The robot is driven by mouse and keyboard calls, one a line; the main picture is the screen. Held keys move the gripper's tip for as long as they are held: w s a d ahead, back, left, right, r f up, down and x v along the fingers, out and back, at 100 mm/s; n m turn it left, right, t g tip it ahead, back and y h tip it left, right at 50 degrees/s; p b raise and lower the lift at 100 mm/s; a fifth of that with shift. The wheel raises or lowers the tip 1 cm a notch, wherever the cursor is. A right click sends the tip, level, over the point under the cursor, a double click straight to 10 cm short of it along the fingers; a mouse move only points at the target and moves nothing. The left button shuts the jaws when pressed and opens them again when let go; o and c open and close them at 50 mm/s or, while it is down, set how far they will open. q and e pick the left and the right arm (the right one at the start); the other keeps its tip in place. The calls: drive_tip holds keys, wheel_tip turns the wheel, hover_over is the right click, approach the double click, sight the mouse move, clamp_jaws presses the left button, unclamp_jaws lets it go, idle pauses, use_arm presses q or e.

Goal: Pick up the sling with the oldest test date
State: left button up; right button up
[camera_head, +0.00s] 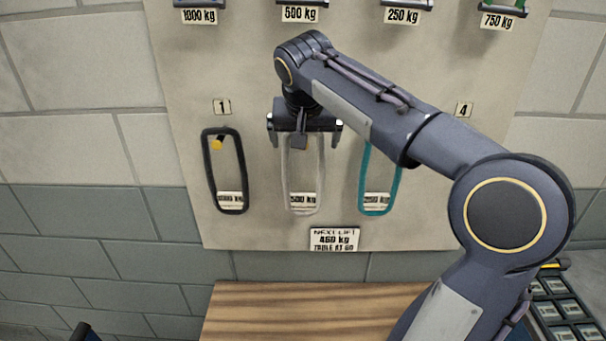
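Three loop slings hang on the board. A black sling (229,208) with a yellow spot inside its top hangs under number 1, its tag reading about 1000 kg. A pale grey-white sling (320,180) with a 500 kg tag hangs in the middle. A teal sling (363,178) hangs to its right, its tag apparently 250 kg. Test dates are not readable. My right gripper (305,138) is at the top of the pale sling, fingers apart on either side, and hides its top. My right arm covers the teal sling's upper right and the area below number 4. My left gripper is not in view.
Upper holders carry labels 1000 kg (199,16), 500 kg (299,14), 250 kg (403,16) and 750 kg (498,22). A sign (334,239) reads NEXT LIFT 460 kg. A wooden table (290,310) stands below. A dark compartmented rack (568,309) is at lower right.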

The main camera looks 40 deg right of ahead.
drive_tip(key=p+x, duration=0.1)
drive_tip(key=x, duration=0.4)
drive_tip(key=shift+w, duration=0.25)
drive_tip(key=shift+r, duration=0.1)
drive_tip(key=c, duration=1.3)
